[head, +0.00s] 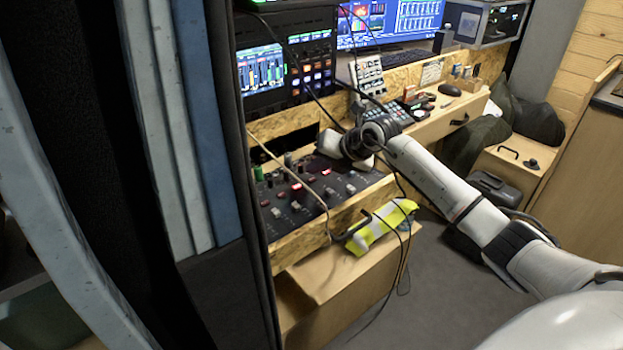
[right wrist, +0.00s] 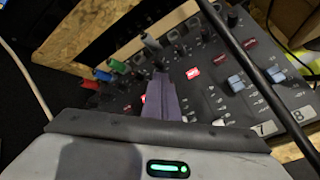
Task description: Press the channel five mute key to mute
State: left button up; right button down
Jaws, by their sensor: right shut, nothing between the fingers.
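The mixer (head: 305,205) is a dark sloped panel with knobs, faders and a row of mute keys. My right gripper (head: 325,158) is over its far right part; its fingertips are hard to make out in the head view. In the right wrist view the right gripper (right wrist: 161,78) is shut and empty, its fingers over the mute-key row. One lit red key (right wrist: 193,73) shows right of the fingers, and another lit key (right wrist: 143,98) shows partly at their left. The spot between, likely channel five's key, is hidden by the fingers. Whether they touch the panel I cannot tell. My left gripper is out of view.
Fader labels 7 and 8 (right wrist: 265,128) show at the right, with unlit dark red keys (right wrist: 222,58) above. A black cable (right wrist: 235,50) crosses in front of the mixer. A screen unit (head: 285,70) stands behind it.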

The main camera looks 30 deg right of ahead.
dwell(0.5)
jog(key=shift+f, duration=0.45)
jog(key=shift+f+b, duration=0.35)
jog(key=shift+b, duration=0.05)
dwell(0.3)
jog(key=shift+r, duration=0.1)
jog(key=shift+r+p, duration=0.65)
notch_tip(320, 180, up, 6)
jog(key=p, duration=0.4)
jog(key=shift+p, duration=0.35)
